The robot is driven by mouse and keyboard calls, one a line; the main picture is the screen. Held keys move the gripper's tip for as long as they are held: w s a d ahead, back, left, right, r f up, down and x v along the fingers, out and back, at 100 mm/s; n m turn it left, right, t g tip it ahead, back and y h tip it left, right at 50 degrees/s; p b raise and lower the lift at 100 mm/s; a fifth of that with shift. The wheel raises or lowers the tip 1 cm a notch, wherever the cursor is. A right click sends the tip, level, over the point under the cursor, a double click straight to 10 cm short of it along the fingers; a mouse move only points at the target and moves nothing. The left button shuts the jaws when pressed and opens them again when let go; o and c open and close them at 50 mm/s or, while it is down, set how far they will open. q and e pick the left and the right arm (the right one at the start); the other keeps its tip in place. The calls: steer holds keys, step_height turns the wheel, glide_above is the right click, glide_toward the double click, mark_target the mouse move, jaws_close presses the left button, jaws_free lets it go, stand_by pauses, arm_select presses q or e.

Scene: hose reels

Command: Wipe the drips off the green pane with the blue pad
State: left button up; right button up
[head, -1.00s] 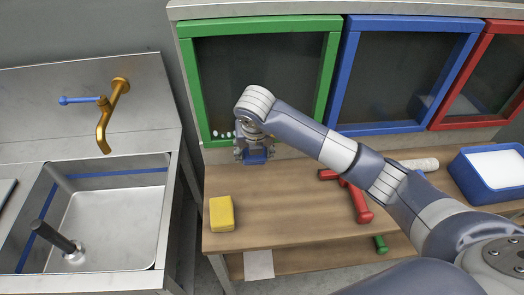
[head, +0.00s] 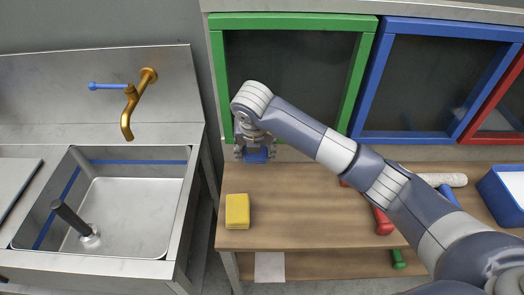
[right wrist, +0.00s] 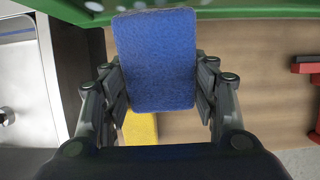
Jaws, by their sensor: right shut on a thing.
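The green-framed pane (head: 290,80) stands upright at the back of the wooden bench, with dark glass. My right gripper (head: 255,152) is at the pane's lower left corner, shut on the blue pad (right wrist: 155,60). The pad also shows in the head view (head: 257,156), low between the fingers. In the right wrist view the pad sits between both fingers, its far end overlapping the green frame (right wrist: 250,8). Small whitish spots show at the top edge beside the pad. In the head view the arm and gripper hide the pane's lower left part. My left gripper is not in view.
A yellow sponge (head: 237,211) lies on the bench (head: 290,205) below the gripper. Red-handled tools (head: 382,222) and a blue tub (head: 503,195) are to the right. A blue-framed pane (head: 430,80) adjoins the green one. A sink (head: 120,215) with a brass tap (head: 130,110) is left.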

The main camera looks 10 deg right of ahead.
steer(key=shift+w+a, duration=0.25)
steer(key=shift+a, duration=0.8)
steer(key=a+b, duration=0.1)
steer(key=w+a+b, duration=0.1)
steer(key=a, duration=0.1)
steer(key=shift+a+r, duration=0.1)
steer(key=s+a, duration=0.1)
steer(key=s, duration=0.6)
steer(key=shift+a+p, duration=0.25)
steer(key=shift+p, duration=0.2)
steer(key=shift+w, duration=0.1)
